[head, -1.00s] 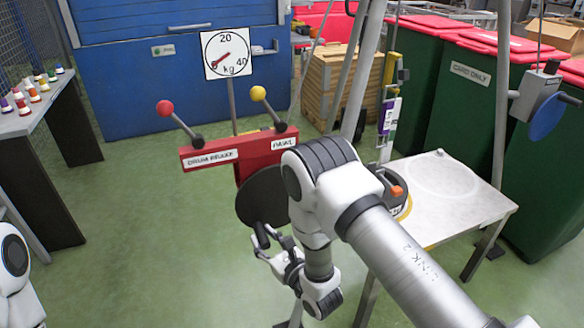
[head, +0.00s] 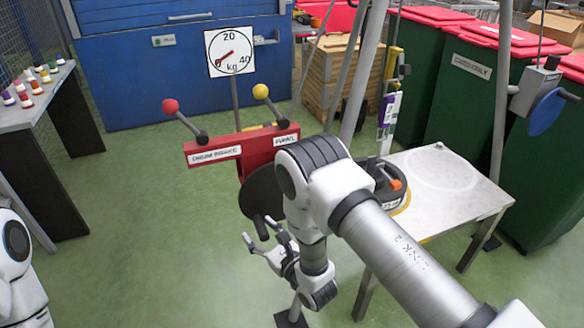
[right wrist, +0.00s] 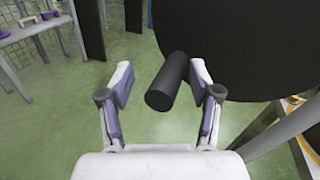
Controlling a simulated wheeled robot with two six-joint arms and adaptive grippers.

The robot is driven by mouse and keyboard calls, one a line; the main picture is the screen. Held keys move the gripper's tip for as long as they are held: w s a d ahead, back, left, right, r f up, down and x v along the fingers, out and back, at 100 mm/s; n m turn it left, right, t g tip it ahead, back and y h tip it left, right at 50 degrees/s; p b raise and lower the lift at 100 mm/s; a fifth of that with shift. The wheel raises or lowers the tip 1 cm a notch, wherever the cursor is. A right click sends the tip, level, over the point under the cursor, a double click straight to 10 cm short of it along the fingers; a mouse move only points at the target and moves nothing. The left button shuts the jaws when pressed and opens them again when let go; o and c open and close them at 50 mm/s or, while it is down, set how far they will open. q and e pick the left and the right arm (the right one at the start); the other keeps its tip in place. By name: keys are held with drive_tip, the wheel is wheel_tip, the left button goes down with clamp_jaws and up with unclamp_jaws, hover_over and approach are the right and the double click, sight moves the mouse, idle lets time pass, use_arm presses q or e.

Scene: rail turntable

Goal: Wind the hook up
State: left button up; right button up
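The black crank wheel (head: 258,190) sits below a red lever board, partly behind my right arm. Its black handle (right wrist: 168,82) sticks out toward my right gripper (right wrist: 160,84). The gripper is open, with one finger on each side of the handle, which is closer to the right finger; I see a gap on the left. My right gripper (head: 257,230) also shows in the head view at the wheel's lower edge. A yellow block (head: 394,62) hangs in the frame, with a purple and white piece (head: 389,110) below. I cannot make out the hook clearly. My left gripper is out of view.
The red board (head: 243,150) carries a red-knobbed and a yellow-knobbed lever. A kg dial (head: 230,52) stands above it. A dark weight with an orange part (head: 393,184) is by the white table (head: 450,205). A blue wheel (head: 546,112) is at right. Green floor is open at left.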

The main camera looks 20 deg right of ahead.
sight(263, 242)
drive_tip(key=shift+d, duration=0.2)
drive_tip(key=shift+s+p, duration=1.5)
drive_tip(key=shift+s, duration=1.2)
drive_tip(key=s+p, duration=0.2)
drive_tip(key=shift+s, duration=0.35)
drive_tip(key=shift+f, duration=0.1)
